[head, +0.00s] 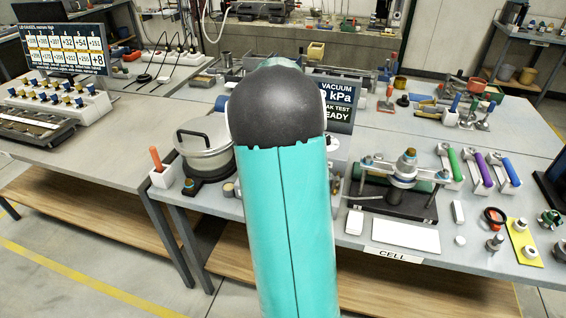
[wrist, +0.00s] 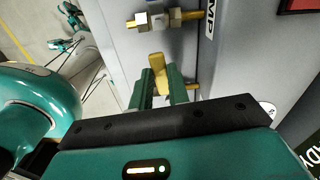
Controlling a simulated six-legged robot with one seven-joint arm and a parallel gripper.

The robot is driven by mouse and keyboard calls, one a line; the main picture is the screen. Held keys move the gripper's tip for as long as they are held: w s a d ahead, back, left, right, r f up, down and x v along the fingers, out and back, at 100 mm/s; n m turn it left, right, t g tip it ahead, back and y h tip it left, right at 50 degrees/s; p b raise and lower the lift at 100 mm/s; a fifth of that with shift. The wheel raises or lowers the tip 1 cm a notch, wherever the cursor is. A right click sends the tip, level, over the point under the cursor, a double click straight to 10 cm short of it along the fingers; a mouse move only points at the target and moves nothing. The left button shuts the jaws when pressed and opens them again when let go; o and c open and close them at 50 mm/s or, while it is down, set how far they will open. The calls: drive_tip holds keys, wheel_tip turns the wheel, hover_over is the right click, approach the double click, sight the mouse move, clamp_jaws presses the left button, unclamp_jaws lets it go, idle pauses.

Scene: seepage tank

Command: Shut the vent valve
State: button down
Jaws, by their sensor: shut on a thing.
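In the wrist view, my gripper (wrist: 160,80) has its two green fingers on either side of a yellow valve lever (wrist: 157,62) and is shut on it. This lever, which I take to be the vent valve's, stands against a grey housing. A brass stub (wrist: 193,87) shows just right of the fingers. The valve body is mostly hidden by the fingers, so how far the valve is turned cannot be told. In the head view, my arm covers my gripper and the valve.
A brass fitting with a steel nut (wrist: 155,18) sticks out just beyond the lever. The grey housing (wrist: 230,65) is close on the right. In the head view, a steel pot (head: 205,145) stands left of my arm, and a vacuum display (head: 340,100) is partly hidden behind it.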

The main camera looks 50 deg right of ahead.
drive_tip(key=shift+w+d+m, duration=0.15)
drive_tip(key=shift+d+m, duration=0.1)
drive_tip(key=shift+m, duration=0.35)
drive_tip(key=shift+d, duration=0.1)
drive_tip(key=c, duration=1.3)
unclamp_jaws()
drive_tip(key=shift+c, duration=0.2)
wheel_tip(320, 180, up, 14)
drive_tip(key=shift+f, duration=0.1)
